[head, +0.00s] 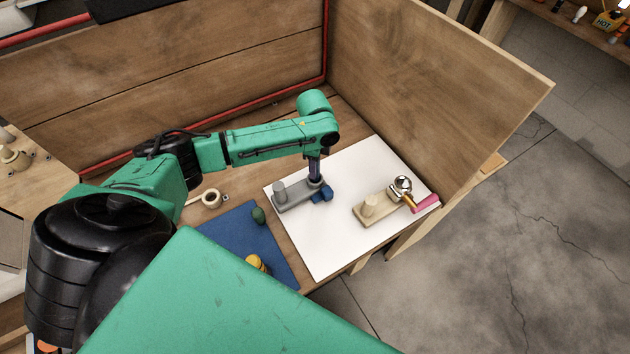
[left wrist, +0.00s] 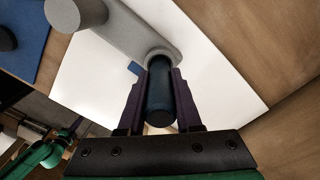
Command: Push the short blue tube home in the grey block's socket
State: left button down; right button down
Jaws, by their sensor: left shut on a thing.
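My left gripper (head: 315,178) points down over the socket end of the grey block (head: 290,197), which lies on the white sheet. In the left wrist view, the gripper (left wrist: 161,72) is shut on the short dark blue tube (left wrist: 160,102). The tube stands in line with the round socket of the grey block (left wrist: 135,30), its far end at the socket's rim. How deep it sits is hidden by the tube and fingers. A small blue piece (head: 322,195) is beside the block's socket end. My right gripper is not in view.
A blue mat (head: 230,235) holds green and yellow pieces. Wooden walls stand behind and right.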

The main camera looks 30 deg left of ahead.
pick_arm(q)
jog(key=shift+f, duration=0.5)
dwell(0.3)
jog(key=c, duration=0.5)
grip_release()
jog(key=shift+r, duration=0.1)
notch_tip(320, 180, up, 14)
jog(key=shift+r+b, duration=0.2)
jog(key=shift+b, duration=1)
